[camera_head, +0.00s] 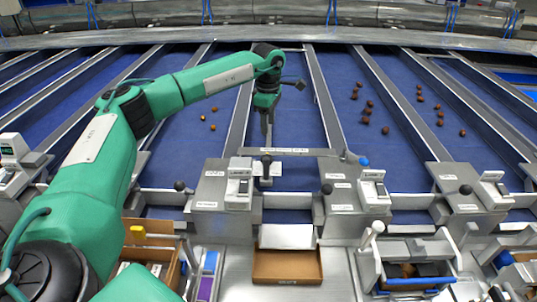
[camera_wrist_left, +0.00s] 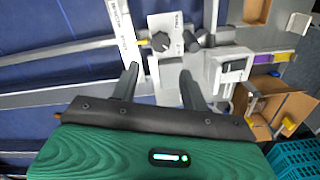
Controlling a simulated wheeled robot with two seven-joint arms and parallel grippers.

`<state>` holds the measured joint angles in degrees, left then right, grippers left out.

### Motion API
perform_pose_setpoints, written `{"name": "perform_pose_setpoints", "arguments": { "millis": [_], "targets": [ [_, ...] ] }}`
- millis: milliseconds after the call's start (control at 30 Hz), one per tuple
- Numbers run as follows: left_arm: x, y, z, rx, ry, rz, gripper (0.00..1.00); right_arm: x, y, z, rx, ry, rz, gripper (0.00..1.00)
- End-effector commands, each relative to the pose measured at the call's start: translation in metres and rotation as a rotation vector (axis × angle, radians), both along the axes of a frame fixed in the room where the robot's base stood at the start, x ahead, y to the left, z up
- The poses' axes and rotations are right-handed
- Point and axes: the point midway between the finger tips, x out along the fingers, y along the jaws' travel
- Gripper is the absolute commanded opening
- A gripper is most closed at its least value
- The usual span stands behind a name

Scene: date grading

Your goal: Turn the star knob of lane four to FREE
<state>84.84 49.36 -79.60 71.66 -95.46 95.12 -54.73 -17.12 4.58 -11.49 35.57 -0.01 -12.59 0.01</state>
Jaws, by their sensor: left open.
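A dark star knob (camera_wrist_left: 160,41) sits on a pale labelled plate (camera_wrist_left: 168,20) in the left wrist view, with a small yellow mark at its left. The label text is too small to read, so I cannot tell its setting or lane number. My left gripper (camera_head: 267,138) hangs nearly upright over the gate bar (camera_head: 300,152) in the middle lane in the head view. In the wrist view the two fingers of my left gripper (camera_wrist_left: 158,80) are apart, with nothing between them; the knob lies beyond their tips, not touched. My right gripper is not in view.
An open cardboard box (camera_head: 287,268) is in front. Dark dates (camera_head: 367,110) lie on the blue lanes to the right.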

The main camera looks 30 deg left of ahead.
Motion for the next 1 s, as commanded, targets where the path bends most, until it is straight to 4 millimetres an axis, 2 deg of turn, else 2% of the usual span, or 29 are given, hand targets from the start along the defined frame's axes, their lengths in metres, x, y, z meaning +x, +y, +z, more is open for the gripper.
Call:
{"name": "perform_pose_setpoints", "arguments": {
  "millis": [233,400,600,800,1000],
  "targets": [
    [-0.002,0.0,-0.041,-0.001,0.007,0.0,0.45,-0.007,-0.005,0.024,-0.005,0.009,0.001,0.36],
    [-0.002,-0.001,-0.078,-0.001,0.006,0.0,0.45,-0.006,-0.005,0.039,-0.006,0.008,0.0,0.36],
    [-0.001,-0.001,-0.113,-0.003,0.003,0.0,0.45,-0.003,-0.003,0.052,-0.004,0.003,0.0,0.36],
    [-0.001,-0.001,-0.129,-0.004,0.002,0.001,0.45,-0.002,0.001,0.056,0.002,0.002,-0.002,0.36],
    [-0.001,-0.001,-0.133,-0.003,0.001,0.0,0.45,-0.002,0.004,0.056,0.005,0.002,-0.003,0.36]
  ]
}}
